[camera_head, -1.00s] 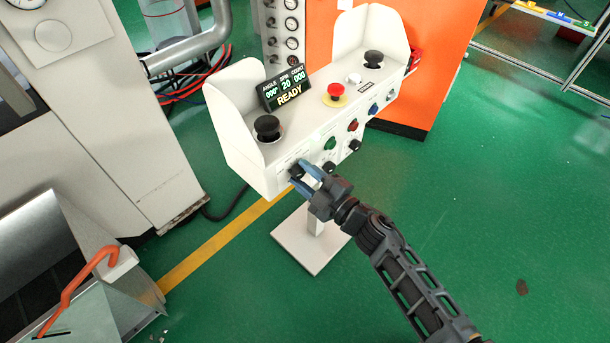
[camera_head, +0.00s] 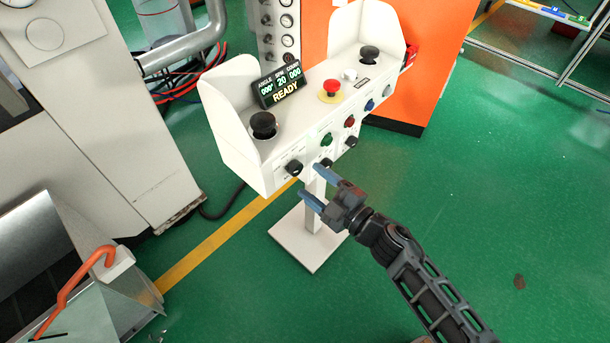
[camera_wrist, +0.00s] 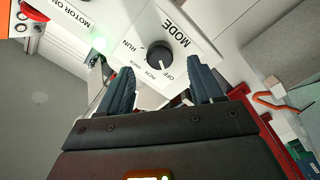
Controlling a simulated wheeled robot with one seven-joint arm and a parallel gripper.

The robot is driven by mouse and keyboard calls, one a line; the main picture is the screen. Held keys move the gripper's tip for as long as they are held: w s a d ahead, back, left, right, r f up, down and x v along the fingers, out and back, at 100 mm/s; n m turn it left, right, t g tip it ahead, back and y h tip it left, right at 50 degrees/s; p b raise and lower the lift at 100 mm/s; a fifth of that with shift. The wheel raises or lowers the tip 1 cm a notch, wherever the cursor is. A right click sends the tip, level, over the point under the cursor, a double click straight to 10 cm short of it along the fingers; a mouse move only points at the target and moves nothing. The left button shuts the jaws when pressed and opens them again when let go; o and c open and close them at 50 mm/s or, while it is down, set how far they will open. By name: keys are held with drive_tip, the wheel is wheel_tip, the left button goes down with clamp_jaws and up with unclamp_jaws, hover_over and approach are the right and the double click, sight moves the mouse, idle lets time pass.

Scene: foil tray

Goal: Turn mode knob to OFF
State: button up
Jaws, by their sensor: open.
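The mode knob (camera_head: 294,168) is a black knob at the left end of the white control panel's (camera_head: 240,150) front face. In the wrist view the knob (camera_wrist: 159,55) sits beside the labels MODE, RUN, INCH, ONCE and OFF. A pale pointer mark on it seems to face the OFF side, but it is too small to be sure. My gripper (camera_head: 311,183) is open and empty, with blue fingers pointing at the panel. It stands off the panel front, apart from the knob. In the wrist view the knob shows beyond and between the two fingertips (camera_wrist: 160,80).
The display (camera_head: 282,86) on top reads READY. Green (camera_head: 327,139) and red buttons, another black knob (camera_head: 326,163) and a red emergency stop (camera_head: 331,88) are close by. The panel stands on a white pedestal (camera_head: 307,240).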

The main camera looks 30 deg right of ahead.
drive_tip(key=shift+v, duration=1.6)
drive_tip(key=s+d+r+m+h, duration=0.1)
drive_tip(key=s+r+m, duration=0.15)
drive_tip(key=s, duration=0.65)
drive_tip(key=s+r+m+h, duration=0.2)
drive_tip(key=s+m, duration=0.1)
drive_tip(key=s, duration=0.6)
drive_tip(key=s+a+r+m+g+h, duration=0.2)
drive_tip(key=s+r+m, duration=0.6)
drive_tip(key=s+r, duration=0.4)
drive_tip(key=s+a, duration=0.1)
drive_tip(key=s, duration=0.2)
drive_tip(key=shift+a+r+g, duration=0.15)
drive_tip(key=shift+r+g, duration=0.15)
drive_tip(key=shift+r, duration=0.1)
